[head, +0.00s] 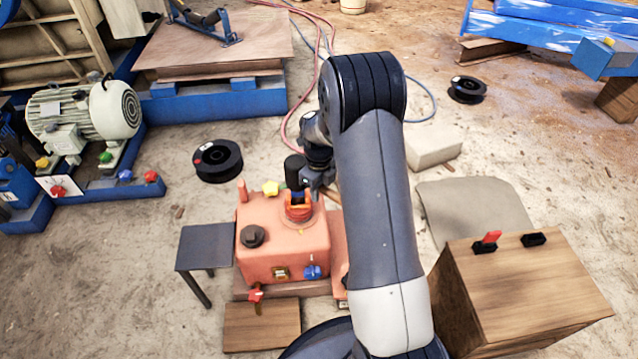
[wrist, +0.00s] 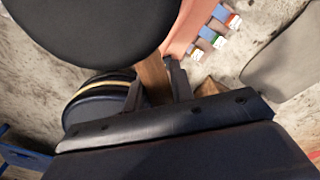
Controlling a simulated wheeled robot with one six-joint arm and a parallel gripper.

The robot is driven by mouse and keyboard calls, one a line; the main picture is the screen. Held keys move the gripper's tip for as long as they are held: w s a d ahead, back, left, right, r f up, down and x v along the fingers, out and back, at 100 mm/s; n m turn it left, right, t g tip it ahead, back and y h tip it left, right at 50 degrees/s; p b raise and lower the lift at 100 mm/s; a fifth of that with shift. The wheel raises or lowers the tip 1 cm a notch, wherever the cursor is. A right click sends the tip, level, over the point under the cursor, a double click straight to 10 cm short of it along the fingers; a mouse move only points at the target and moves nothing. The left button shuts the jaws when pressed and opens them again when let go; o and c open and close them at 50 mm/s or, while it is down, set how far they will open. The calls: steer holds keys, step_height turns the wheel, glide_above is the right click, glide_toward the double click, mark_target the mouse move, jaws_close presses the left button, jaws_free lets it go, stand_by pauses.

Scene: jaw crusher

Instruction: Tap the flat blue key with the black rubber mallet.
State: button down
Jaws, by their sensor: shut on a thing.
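The black rubber mallet's head (head: 295,171) is above the orange housing (head: 283,250) in the head view. In the wrist view the mallet's black head (wrist: 90,25) fills the upper left, with its wooden handle (wrist: 151,80) below it. My gripper (head: 316,182) is shut on the handle; its fingers lie on both sides of it in the wrist view (wrist: 158,85). A small dark blue piece (head: 297,196) stands between orange pieces on a red round fitting just under the mallet head; I cannot tell for sure that it is the flat blue key. Contact is unclear.
A black spool (head: 217,160) lies on the floor behind.

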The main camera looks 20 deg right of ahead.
steer(key=shift+r+p, duration=2.35)
steer(key=shift+r, duration=0.1)
steer(key=shift+f, duration=0.15)
step_height(320, 180, up, 10)
steer(key=p, duration=1)
steer(key=shift+f, duration=0.1)
